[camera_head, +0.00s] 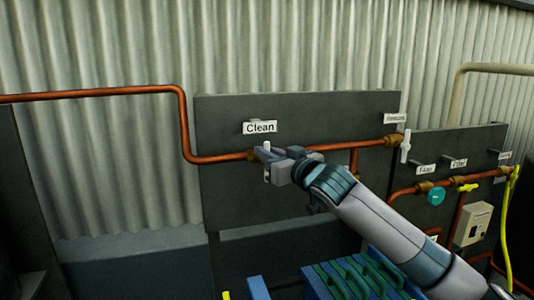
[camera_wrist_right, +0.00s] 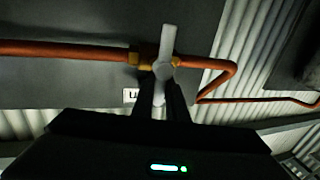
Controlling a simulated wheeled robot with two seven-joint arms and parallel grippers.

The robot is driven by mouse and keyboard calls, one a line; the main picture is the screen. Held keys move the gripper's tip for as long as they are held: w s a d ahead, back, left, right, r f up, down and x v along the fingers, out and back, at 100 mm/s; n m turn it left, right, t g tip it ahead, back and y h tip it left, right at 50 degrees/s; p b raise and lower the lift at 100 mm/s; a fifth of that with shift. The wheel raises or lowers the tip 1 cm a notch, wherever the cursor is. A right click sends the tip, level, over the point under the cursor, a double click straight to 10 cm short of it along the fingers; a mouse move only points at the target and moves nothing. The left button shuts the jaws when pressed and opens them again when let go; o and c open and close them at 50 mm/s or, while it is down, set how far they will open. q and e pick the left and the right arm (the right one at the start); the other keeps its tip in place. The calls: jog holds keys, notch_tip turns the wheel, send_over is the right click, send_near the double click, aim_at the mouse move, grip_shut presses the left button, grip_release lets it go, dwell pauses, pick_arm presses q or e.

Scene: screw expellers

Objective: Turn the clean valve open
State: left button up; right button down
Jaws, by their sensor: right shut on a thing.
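The clean valve has a white handle (camera_head: 267,148) on a copper pipe, below a white sign reading "Clean" (camera_head: 259,127) on a dark panel. My right gripper (camera_head: 268,164) reaches in from the right and is shut on the handle's lower part. In the right wrist view, the white handle (camera_wrist_right: 165,60) stands across the pipe beside a brass fitting (camera_wrist_right: 143,57). The right gripper's dark fingers (camera_wrist_right: 160,97) close around one end of the handle. The valve body is partly hidden by the gripper in the head view. My left gripper is not in view.
Another white valve handle (camera_head: 405,146) sits to the right on the same panel (camera_head: 300,112). A second panel further right carries a teal round valve (camera_head: 436,197), a yellow handle (camera_head: 468,187) and a grey box (camera_head: 473,223). Green-handled items (camera_head: 360,278) lie below my right arm.

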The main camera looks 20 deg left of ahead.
jog(key=n, duration=0.1)
jog(key=n+p, duration=0.1)
jog(key=n, duration=0.1)
jog(key=shift+s+a+h+p, duration=0.25)
jog(key=shift+a+h+p, duration=0.05)
jog(key=shift+h+p, duration=0.1)
jog(key=n+h, duration=0.1)
jog(key=n, duration=0.1)
jog(key=a+f+n+p, duration=0.1)
jog(key=n, duration=0.2)
jog(key=s+n+h, duration=0.1)
jog(key=n, duration=0.1)
jog(key=shift+a+f+n+h+p, duration=0.2)
jog(key=shift+n+h+p, duration=0.1)
jog(key=shift+n, duration=0.1)
jog(key=shift+f+n+h, duration=0.25)
jog(key=shift+n+h, duration=0.1)
jog(key=shift+n, duration=0.4)
jog(key=shift+f+n+h, duration=0.2)
jog(key=shift+n+h, duration=0.15)
jog(key=shift+n, duration=0.4)
jog(key=c, duration=1.7)
grip_release()
jog(key=shift+c, duration=0.2)
jog(key=shift+a, duration=0.1)
